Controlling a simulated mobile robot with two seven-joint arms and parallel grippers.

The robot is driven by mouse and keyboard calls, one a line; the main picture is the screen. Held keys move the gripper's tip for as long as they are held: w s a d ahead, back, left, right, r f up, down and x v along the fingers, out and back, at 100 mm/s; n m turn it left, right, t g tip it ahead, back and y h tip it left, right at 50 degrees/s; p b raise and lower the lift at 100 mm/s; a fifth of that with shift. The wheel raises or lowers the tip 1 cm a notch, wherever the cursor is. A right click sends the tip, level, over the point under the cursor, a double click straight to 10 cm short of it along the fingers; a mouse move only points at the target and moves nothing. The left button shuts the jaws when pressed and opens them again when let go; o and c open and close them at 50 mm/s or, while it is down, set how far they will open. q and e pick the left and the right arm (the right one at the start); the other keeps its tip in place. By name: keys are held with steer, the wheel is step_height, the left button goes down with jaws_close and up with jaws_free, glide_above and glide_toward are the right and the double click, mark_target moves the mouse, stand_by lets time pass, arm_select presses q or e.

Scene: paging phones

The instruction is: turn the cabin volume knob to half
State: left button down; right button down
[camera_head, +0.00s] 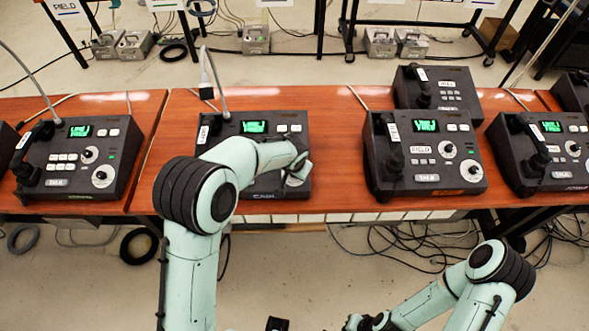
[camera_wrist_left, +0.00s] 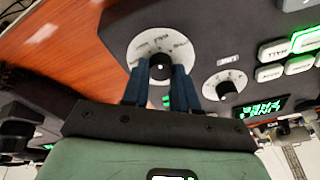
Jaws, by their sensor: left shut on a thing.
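The cabin phone (camera_head: 262,186) is a dark grey console with a lit green screen on the wooden table. The knob's pointer setting is hard to read. A smaller knob (camera_wrist_left: 227,88) sits beside it. My right arm is low at the right; its gripper's state is unclear.
Similar phones stand to the left (camera_head: 78,160) and right (camera_head: 425,155), with another behind (camera_head: 437,88). A grey cable (camera_head: 214,78) rises from the cabin phone. Lit and white buttons (camera_wrist_left: 305,42) are close to the left gripper. Cables lie on the floor.

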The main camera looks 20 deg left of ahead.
stand_by(0.3)
arm_select(q)
steer(key=c, duration=0.9)
jaws_free()
steer(key=shift+o, duration=0.2)
steer(key=v, duration=1.3)
steer(key=shift+s+r, duration=0.15)
steer(key=shift+r, duration=0.05)
